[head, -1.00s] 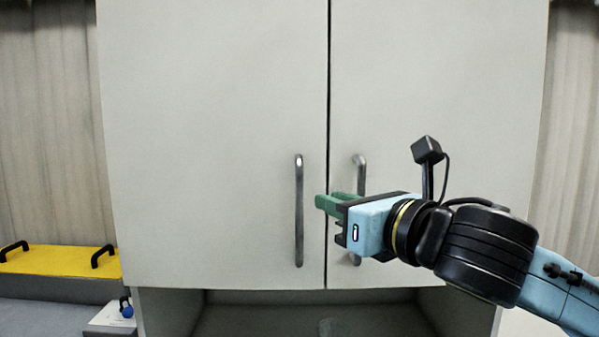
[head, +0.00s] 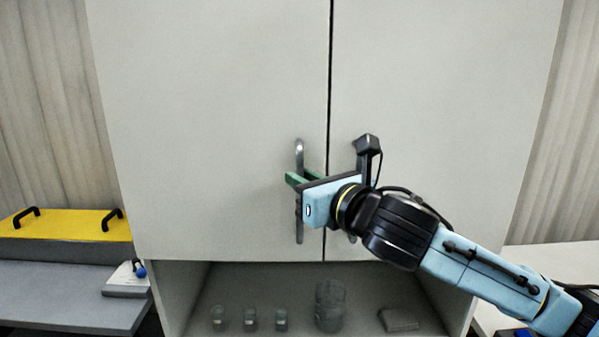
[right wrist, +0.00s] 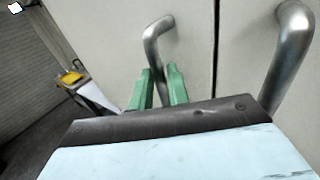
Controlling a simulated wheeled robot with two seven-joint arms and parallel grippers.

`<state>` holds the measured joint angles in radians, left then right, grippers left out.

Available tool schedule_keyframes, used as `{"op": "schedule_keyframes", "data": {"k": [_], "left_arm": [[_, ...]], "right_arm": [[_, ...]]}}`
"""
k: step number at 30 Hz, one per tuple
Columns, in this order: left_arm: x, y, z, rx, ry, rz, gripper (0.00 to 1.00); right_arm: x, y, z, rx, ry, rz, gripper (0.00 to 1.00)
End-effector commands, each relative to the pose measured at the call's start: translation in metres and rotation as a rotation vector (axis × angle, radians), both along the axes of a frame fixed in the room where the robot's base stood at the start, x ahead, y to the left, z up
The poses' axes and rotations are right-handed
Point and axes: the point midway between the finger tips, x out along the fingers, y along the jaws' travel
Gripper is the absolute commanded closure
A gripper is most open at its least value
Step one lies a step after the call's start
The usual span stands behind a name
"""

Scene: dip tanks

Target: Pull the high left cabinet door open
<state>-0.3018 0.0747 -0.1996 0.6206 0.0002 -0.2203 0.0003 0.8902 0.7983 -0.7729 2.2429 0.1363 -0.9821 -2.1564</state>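The high left cabinet door (head: 200,120) is closed, flush with the right door (head: 440,100). Its vertical metal handle (head: 299,226) is near its right edge and also shows in the right wrist view (right wrist: 154,42). My right gripper (head: 305,179) is at this handle, with its green fingers on either side of the bar. In the right wrist view the bar runs down between the fingertips (right wrist: 160,80); the gap is narrow, and whether they press on it is unclear. My left gripper is not in view.
The right door's handle (right wrist: 292,55) is close to my right gripper. Below the doors, an open shelf holds small glasses (head: 250,320), a larger beaker (head: 330,306) and a grey block (head: 398,320). A yellow lid with black handles (head: 70,224) lies at left.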

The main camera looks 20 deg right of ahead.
Motion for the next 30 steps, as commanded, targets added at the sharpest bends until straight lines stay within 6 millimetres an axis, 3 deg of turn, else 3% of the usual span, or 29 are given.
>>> {"op": "schedule_keyframes", "data": {"k": [5,14,18,30], "left_arm": [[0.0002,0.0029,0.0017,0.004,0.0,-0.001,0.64],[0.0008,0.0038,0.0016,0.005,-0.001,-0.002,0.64],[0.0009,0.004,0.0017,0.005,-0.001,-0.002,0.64],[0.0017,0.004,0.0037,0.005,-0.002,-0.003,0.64]], "right_arm": [[0.0115,0.004,0.0001,0.0,0.0,0.001,0.83],[0.013,0.0044,0.0001,-0.001,0.0,0.001,0.83],[0.0129,0.0043,0.0002,-0.001,0.0,0.0,1.0],[0.0133,0.0086,0.0009,0.0,0.0,-0.003,1.0]]}}
